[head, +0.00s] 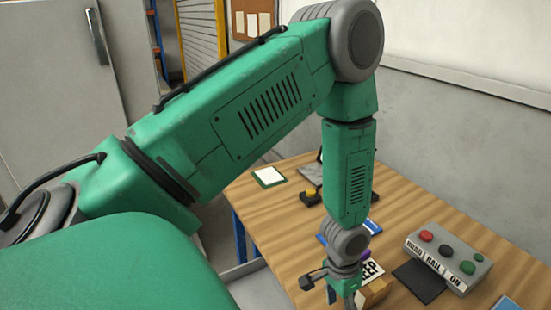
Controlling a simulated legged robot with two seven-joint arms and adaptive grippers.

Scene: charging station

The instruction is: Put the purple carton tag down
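My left arm comes in from the left, and my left gripper (345,297) points down over the table near the bottom edge of the head view. Its fingertips are small and partly cut off, so I cannot tell whether it is open, shut or holding something. A small purple patch (365,254), possibly the purple carton tag, shows just behind my wrist; most of it is hidden. A brown carton-like block (375,293) is right beside the gripper. A white label with black letters (373,269) shows behind it. My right gripper is not in view.
The wooden table (285,225) also carries a grey button box (450,258) with red, black and green buttons, a dark pad (419,281), and a green-edged white card (269,177).

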